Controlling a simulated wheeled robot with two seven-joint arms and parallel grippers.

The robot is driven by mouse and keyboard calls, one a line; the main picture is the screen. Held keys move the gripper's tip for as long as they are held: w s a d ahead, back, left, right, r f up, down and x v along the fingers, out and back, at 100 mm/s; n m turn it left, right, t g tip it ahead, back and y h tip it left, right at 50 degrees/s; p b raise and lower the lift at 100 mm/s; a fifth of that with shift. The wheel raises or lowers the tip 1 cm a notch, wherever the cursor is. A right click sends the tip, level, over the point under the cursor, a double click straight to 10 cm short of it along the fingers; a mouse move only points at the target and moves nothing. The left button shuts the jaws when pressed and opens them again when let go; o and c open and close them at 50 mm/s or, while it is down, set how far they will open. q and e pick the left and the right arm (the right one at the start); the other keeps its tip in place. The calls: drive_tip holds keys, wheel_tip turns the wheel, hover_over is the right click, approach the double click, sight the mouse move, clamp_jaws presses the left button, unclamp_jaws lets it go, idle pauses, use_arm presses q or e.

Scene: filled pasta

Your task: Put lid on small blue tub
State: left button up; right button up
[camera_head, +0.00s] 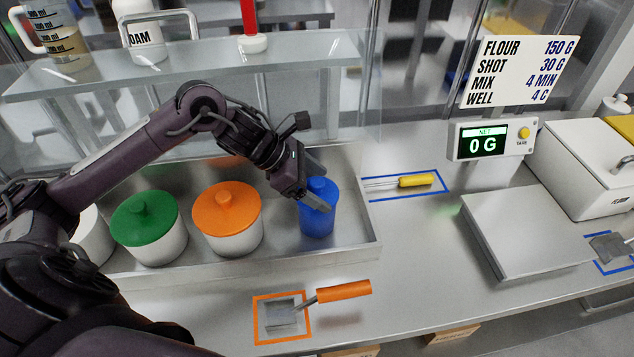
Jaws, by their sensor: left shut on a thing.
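The small blue tub (317,222) stands upright at the right end of the metal tray. Its blue lid (321,184) shows at the top of the tub, with a rounded knob. My left gripper (314,187) reaches in from the left and is shut on the blue lid at its knob, one finger in front and one behind. The lid is at the tub's mouth and looks about level. The near finger hides part of the rim, so I cannot tell whether the lid is fully seated. My right gripper is not in view.
The metal tray (362,252) also holds a green-lidded tub (146,225), an orange-lidded tub (227,215) and a partly hidden white tub. A glass shelf (180,58) stands behind. An orange-handled scoop (343,291), yellow-handled whisk (416,180) and scale plate (535,230) lie on the counter.

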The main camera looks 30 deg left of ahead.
use_arm(q)
drive_tip(key=shift+b, duration=0.4)
drive_tip(key=shift+b, duration=0.3)
idle(0.9)
drive_tip(key=shift+f+b, duration=0.15)
drive_tip(key=shift+b, duration=0.65)
idle(1.0)
idle(0.4)
drive_tip(key=o, duration=0.9)
drive_tip(key=shift+c, duration=0.2)
drive_tip(key=shift+r+p, duration=2.1)
drive_tip(key=shift+r, duration=1.45)
